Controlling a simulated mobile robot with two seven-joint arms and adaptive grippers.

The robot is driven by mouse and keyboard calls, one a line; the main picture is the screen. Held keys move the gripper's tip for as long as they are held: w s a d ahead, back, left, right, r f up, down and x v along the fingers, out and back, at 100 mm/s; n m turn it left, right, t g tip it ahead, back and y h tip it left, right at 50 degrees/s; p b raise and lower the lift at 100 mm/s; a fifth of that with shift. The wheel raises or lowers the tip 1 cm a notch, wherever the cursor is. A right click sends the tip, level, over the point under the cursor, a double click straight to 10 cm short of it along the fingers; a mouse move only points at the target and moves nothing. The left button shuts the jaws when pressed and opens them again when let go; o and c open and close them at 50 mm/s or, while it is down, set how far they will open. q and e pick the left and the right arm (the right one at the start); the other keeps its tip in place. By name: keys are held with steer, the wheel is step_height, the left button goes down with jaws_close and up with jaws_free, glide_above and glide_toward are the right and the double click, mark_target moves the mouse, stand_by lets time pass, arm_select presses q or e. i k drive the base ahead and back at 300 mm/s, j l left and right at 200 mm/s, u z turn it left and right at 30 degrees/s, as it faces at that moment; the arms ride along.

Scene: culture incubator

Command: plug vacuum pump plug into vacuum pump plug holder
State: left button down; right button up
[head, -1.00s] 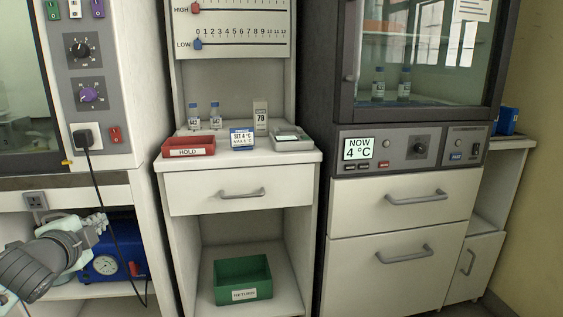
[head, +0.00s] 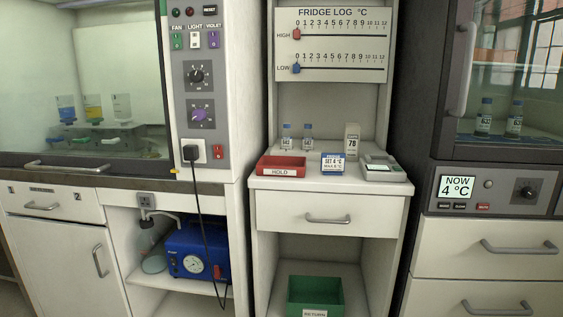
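A black plug (head: 190,153) sits at a white wall socket (head: 206,151) on the grey-white control column of the hood. Its black cable (head: 206,215) hangs down in front of the blue vacuum pump (head: 191,251), which has a round gauge and a red switch. The pump stands on the open shelf below the hood. A grey socket plate (head: 146,200) with dark holes is on the front edge above that shelf; I cannot tell for certain that it is the plug holder. Nothing is plugged into it. Neither of my grippers is in view.
A glass flask (head: 153,256) with tubing stands left of the pump. Right of the hood, a cabinet carries a red HOLD tray (head: 281,166), small bottles and a blue-white sign (head: 333,163). A green RETURN bin (head: 315,294) is below. The fridge (head: 484,205) is at right.

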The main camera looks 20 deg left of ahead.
mark_target(191, 152)
steer(key=j+u, duration=0.1)
steer(key=u, duration=1.35)
steer(key=i+j+z, duration=0.15)
steer(key=i, duration=0.15)
steer(key=i+j+z, duration=0.1)
steer(key=i, duration=0.2)
steer(key=i+j+z, duration=0.4)
steer(key=j, duration=0.25)
steer(key=i+j+z, duration=0.2)
steer(key=j, duration=0.15)
steer(key=j+z, duration=0.15)
steer(key=j, duration=0.3)
steer(key=j+z, duration=0.15)
steer(key=j, duration=0.3)
steer(key=k+j+z, duration=0.15)
steer(key=j, duration=0.3)
steer(key=j+z, duration=0.2)
steer(key=j, duration=0.25)
steer(key=k+j+z, duration=0.15)
steer(key=j, duration=0.25)
